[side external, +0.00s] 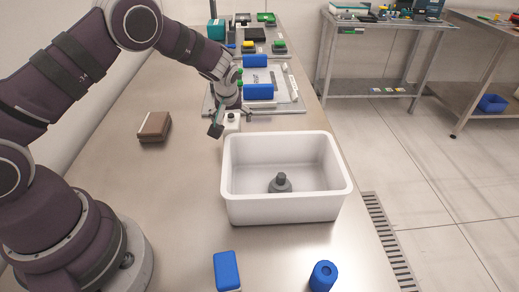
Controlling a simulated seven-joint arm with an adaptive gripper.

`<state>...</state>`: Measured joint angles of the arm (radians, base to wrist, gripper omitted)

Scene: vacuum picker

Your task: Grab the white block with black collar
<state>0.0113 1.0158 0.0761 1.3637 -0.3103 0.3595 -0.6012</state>
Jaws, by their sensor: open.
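The white block with a black collar (232,123) stands on the metal table just behind the white bin's left rear corner. My gripper (231,122) is tilted down over it. The fingers are open, with one dark finger on the left of the block and the other on its right. The lower part of the block is partly hidden by the bin rim. I cannot tell whether the fingers touch the block.
A white bin (285,207) holding a dark grey part (280,183) stands close in front. A brown box (154,126) lies left. A tray (290,107) with blue pieces lies behind. The left-centre table is clear.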

